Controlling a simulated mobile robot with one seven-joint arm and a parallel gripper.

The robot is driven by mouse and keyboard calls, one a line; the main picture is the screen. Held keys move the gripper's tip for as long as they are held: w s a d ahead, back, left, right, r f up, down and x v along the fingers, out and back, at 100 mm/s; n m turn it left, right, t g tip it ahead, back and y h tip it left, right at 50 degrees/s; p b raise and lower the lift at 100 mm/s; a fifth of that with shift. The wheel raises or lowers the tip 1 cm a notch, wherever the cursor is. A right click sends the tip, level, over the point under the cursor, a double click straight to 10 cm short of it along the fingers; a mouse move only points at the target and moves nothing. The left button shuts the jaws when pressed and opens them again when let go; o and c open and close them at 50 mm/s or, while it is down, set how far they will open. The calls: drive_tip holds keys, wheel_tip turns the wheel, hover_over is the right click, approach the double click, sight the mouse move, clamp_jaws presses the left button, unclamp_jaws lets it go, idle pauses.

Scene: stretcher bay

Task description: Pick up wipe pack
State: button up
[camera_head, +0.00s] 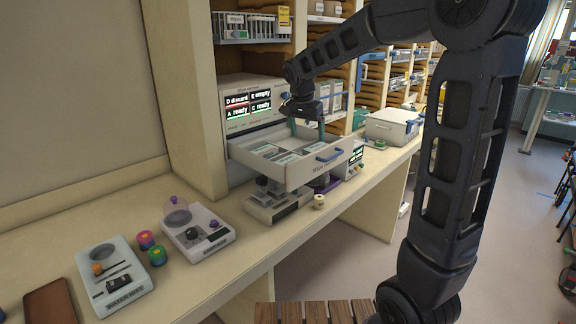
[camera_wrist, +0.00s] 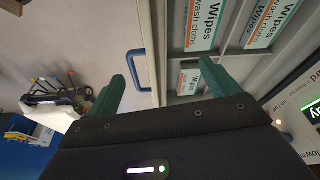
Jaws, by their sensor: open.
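Several wipe packs lie in an open white drawer (camera_head: 318,172). In the head view a wipe pack (camera_head: 286,158) shows as a pale flat box with a green edge. In the wrist view, wipe packs with "Wipes" labels (camera_wrist: 203,22) sit in compartments, and a smaller-looking pack (camera_wrist: 189,78) lies near one fingertip. My gripper (camera_head: 307,128) is above the drawer, pointing down, with its two green fingers apart.
A display unit (camera_head: 250,103) stands behind the drawer. Below it is a scale-like device (camera_head: 277,203). A white lidded box (camera_head: 392,125) stands to the right on the counter. Another scale (camera_head: 197,232) and a grey device (camera_head: 115,277) are at left. A wooden slatted surface is in front.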

drive_tip(key=w+a+f+m, duration=0.25)
drive_tip(key=w+a, duration=0.25)
drive_tip(key=a, duration=0.4)
hover_over(288, 160)
drive_tip(key=a, duration=0.1)
drive_tip(key=shift+n+h, duration=0.4)
drive_tip(key=shift+n, duration=0.05)
drive_tip(key=f, duration=0.4)
drive_tip(key=s+f, duration=0.1)
drive_tip(key=f, duration=0.1)
drive_tip(key=shift+a, duration=0.15)
drive_tip(key=shift+s+x, duration=0.2)
drive_tip(key=shift+x, duration=2.5)
drive_tip(key=c, duration=1.1)
